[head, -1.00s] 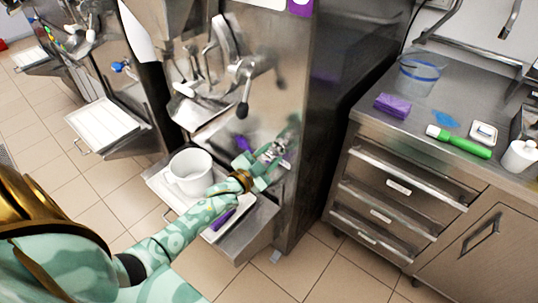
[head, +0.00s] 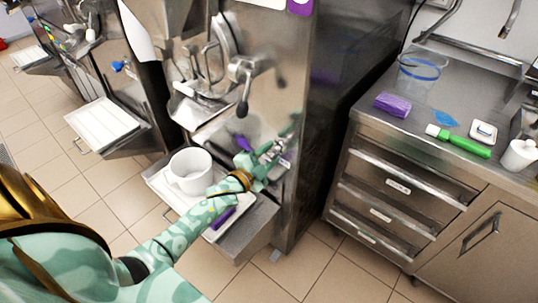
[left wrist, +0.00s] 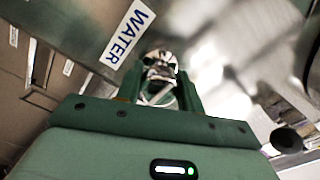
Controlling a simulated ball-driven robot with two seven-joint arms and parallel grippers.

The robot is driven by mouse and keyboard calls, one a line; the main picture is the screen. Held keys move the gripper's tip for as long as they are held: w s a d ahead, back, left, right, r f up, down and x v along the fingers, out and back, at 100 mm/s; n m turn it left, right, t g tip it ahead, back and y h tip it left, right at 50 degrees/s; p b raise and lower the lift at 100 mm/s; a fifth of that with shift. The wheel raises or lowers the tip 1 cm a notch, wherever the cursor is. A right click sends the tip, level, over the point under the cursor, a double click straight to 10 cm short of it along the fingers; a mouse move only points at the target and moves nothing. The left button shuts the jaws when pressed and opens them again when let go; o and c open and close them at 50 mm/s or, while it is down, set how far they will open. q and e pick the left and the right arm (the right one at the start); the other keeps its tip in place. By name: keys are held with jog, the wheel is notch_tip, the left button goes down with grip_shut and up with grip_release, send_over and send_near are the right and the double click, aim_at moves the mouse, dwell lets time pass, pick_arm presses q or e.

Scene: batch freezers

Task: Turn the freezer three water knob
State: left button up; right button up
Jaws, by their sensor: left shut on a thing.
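My left gripper (head: 272,158) reaches to the front panel of the steel freezer (head: 330,90), low on its right side. In the left wrist view, the fingers (left wrist: 160,85) are shut on a small metallic knob (left wrist: 160,62). A white label reading WATER (left wrist: 127,33) is on the panel beside the knob. In the head view the knob is mostly hidden by the gripper. My right gripper is not in view.
A white pot (head: 190,171) stands on the freezer's front shelf (head: 245,230), left of my gripper. A black-tipped lever (head: 244,100) hangs above. The counter at right holds a clear bucket (head: 418,75), a purple sponge (head: 392,104) and a green bottle (head: 462,143).

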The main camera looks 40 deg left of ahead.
pick_arm(q)
jog(key=shift+f, duration=0.1)
jog(key=o, duration=1)
jog(key=s+p, duration=0.1)
jog(key=s, duration=0.4)
jog(key=s+a, duration=0.1)
jog(key=s, duration=0.5)
jog(key=s+p, duration=0.1)
jog(key=s, duration=0.4)
jog(key=shift+s+a+p, duration=0.15)
jog(key=shift+p, duration=0.15)
